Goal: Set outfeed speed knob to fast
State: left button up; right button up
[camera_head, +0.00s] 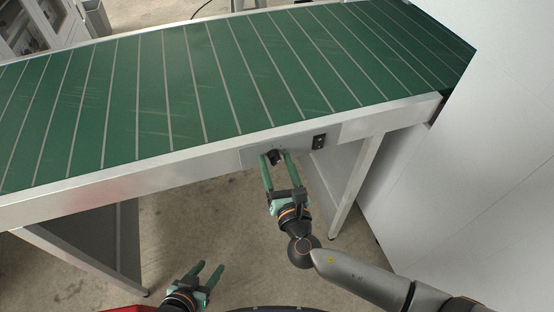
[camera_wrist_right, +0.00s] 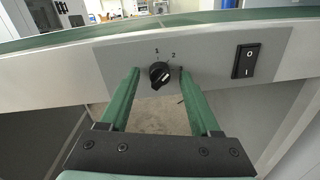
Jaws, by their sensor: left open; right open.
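The outfeed speed knob (camera_wrist_right: 160,74) is a black rotary knob on a grey panel on the side of the conveyor, with the marks 1 and 2 above it. It also shows in the head view (camera_head: 274,157). A light line on the knob points up and right, seemingly toward the 2. My right gripper (camera_wrist_right: 157,72) is open, with its green fingers on either side of the knob; I cannot tell whether they touch it. It also shows in the head view (camera_head: 275,156). My left gripper (camera_head: 209,266) is open and empty, low in the head view, away from the conveyor.
A black rocker switch (camera_wrist_right: 243,61) sits on the same panel, right of the knob. The green conveyor belt (camera_head: 200,85) runs above the panel. A conveyor leg (camera_head: 354,187) stands right of my right gripper, and a white wall (camera_head: 480,160) lies further right.

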grip_shut()
dwell(0.4)
jog(key=shift+m, duration=0.3)
jog(key=m+b, duration=0.2)
jog(key=m, duration=0.1)
jog(key=m+b, duration=0.2)
jog(key=m, duration=0.2)
jog(key=shift+r+m, duration=0.1)
jog(key=shift+m, duration=0.4)
jog(key=shift+m+b, duration=0.3)
jog(key=shift+m, duration=0.1)
jog(key=shift+r, duration=0.1)
